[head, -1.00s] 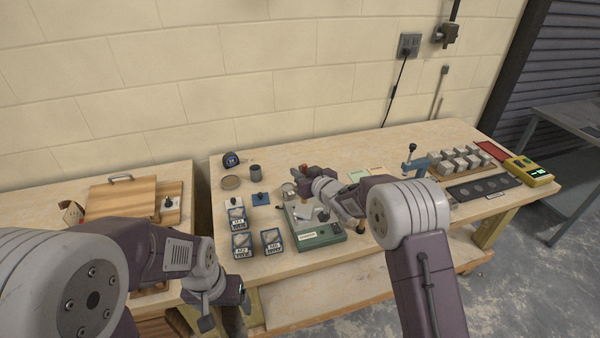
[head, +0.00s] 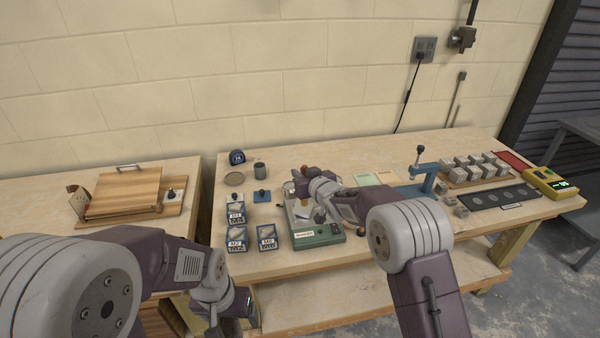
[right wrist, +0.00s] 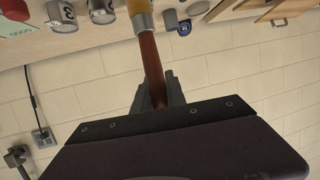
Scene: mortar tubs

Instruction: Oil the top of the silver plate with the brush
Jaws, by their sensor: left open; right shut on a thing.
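The green machine (head: 320,236) stands near the front of the right-hand bench. A silver plate (head: 302,211) shows on top of it, partly hidden by my right arm. My right gripper (head: 305,190) is over the machine's back part, shut on the brush. In the right wrist view the brush (right wrist: 150,55) has a red-brown handle between the fingers and a yellow part at the top edge; its bristles are out of frame. I cannot tell whether the brush touches the plate. My left gripper (head: 226,308) is open and empty, low in front of the benches.
Several small blue-labelled boxes (head: 237,240) stand left of the machine. A grey cup (head: 259,169) and a shallow round dish (head: 235,179) are behind them. A blue press (head: 424,177), grey cubes (head: 478,166) and a yellow meter (head: 552,183) are to the right. A wooden board (head: 125,192) lies on the left bench.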

